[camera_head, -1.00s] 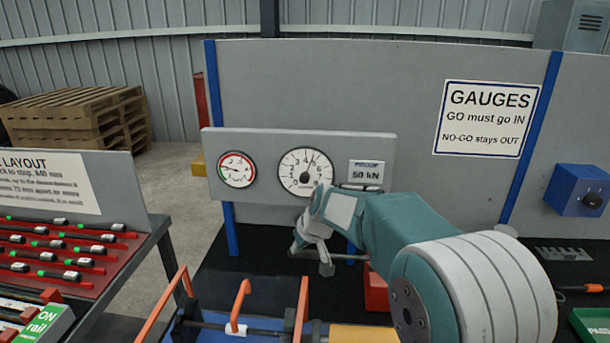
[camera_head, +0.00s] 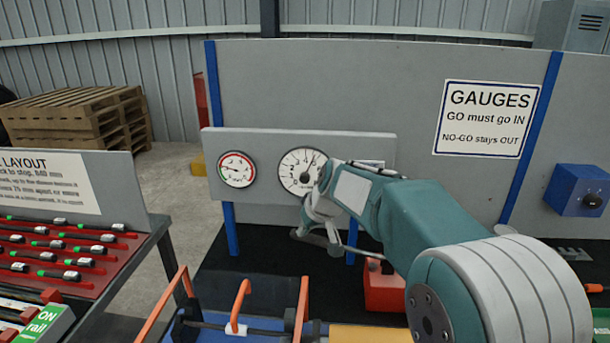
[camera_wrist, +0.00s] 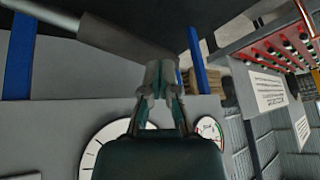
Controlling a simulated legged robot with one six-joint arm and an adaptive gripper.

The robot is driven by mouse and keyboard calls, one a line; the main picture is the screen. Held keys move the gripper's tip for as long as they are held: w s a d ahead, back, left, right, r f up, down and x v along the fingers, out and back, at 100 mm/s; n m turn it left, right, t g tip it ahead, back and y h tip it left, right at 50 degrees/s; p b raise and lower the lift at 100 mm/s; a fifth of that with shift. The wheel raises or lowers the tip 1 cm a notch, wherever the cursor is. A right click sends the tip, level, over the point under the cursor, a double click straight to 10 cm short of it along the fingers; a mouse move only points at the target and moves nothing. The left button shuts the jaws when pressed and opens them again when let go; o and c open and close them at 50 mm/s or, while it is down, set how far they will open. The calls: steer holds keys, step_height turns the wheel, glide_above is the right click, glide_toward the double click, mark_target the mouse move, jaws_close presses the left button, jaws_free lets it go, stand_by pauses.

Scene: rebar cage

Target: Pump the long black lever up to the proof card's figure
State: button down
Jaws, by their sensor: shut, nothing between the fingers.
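The long lever shows in the head view as a thin rod (camera_head: 356,250) sloping up to the left from the red pump block (camera_head: 385,290). In the wrist view its dark grip (camera_wrist: 125,38) crosses just beyond my fingertips. My gripper (camera_wrist: 160,80) looks closed and close to the grip's end; I cannot tell whether it touches. In the head view my gripper (camera_head: 318,232) is at the lever's left end. The white dial (camera_head: 302,171) has its needle pointing up and slightly right; its exact reading is too small. The proof card (camera_head: 372,163) is mostly hidden by my arm.
A smaller red-and-green dial (camera_head: 237,169) is left of the white dial on the grey panel (camera_head: 275,140). Orange-handled fixtures (camera_head: 240,300) stand in front below. A red tool tray (camera_head: 60,255) is at left, a blue box (camera_head: 580,190) at right.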

steer(key=shift+d+r, duration=0.25)
steer(key=shift+r, duration=0.65)
steer(key=shift+d+r, duration=0.2)
steer(key=shift+r, duration=0.7)
steer(key=shift+d+r, duration=0.25)
steer(key=shift+r, duration=0.65)
